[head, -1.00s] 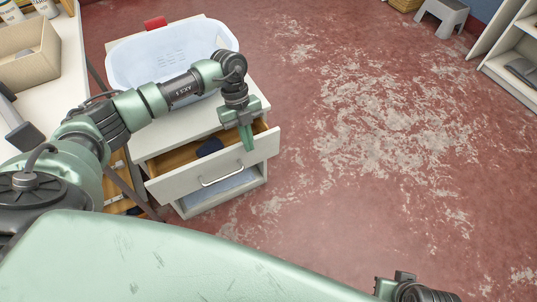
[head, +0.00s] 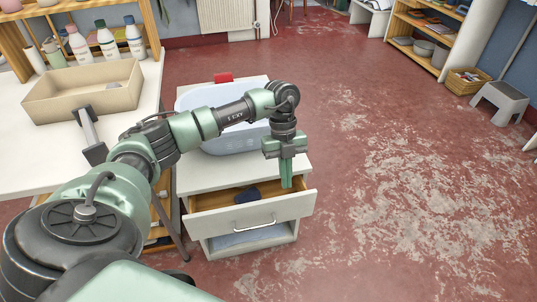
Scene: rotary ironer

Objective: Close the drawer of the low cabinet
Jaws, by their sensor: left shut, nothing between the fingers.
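The low cabinet (head: 190,180) is white and stands on the red floor beside the table. Its drawer (head: 225,229) is pulled open, with a wooden inside and a dark blue thing (head: 247,195) lying in it. A silver bar handle (head: 255,225) is on the drawer front. My left gripper (head: 286,184) points down at the right part of the open drawer, near the top edge of its front. Its fingers are shut and empty. I cannot tell whether they touch the drawer front. My right gripper is not in view.
A pale blue tub (head: 195,98) stands on the cabinet top behind my left arm. A white table (head: 30,165) at left holds a cardboard box (head: 60,103) and bottles (head: 107,40). A grey step stool (head: 500,100) is far right. The floor right of the cabinet is clear.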

